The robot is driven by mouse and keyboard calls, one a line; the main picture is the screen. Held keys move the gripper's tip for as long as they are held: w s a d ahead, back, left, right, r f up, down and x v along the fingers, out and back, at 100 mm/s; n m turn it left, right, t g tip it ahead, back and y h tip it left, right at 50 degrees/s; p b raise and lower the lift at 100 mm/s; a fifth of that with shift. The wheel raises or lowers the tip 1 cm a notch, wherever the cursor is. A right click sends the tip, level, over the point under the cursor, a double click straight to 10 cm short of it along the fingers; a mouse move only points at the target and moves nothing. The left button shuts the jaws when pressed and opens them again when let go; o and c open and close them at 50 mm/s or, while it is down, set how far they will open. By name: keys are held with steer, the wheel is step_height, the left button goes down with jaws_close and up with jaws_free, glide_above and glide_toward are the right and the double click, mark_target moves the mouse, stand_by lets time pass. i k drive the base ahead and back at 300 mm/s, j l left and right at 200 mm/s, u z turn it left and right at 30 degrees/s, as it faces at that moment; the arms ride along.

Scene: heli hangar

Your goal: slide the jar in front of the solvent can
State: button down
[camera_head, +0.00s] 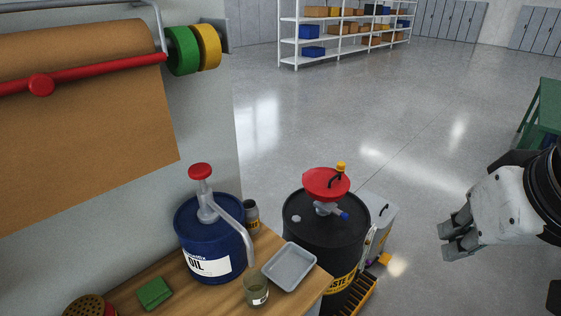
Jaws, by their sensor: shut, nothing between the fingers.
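A small glass jar (256,291) with greenish-brown contents stands upright near the front edge of the wooden bench (222,293). A small dark can with a yellowish label (252,217) stands farther back, partly hidden by the pump spout of the blue oil drum (208,240). I cannot read its label, so I cannot tell if it is the solvent can. My gripper (449,245) is at the right, over the hangar floor and well apart from the jar and the bench. It is shut and empty.
A grey tray (290,267) lies just right of the jar. A green sponge (154,292) lies at the left. A black waste oil drum (325,240) with a red funnel (326,184) stands between the bench and my gripper. Open floor lies beyond.

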mark_target(256, 299)
steer(key=k+j+u, duration=0.1)
steer(key=u, duration=0.3)
steer(key=k+j+u, duration=0.1)
steer(key=j+u, duration=0.35)
steer(key=u, duration=0.3)
steer(key=k+j+u, duration=0.1)
steer(key=j+u, duration=0.25)
steer(key=l, duration=0.15)
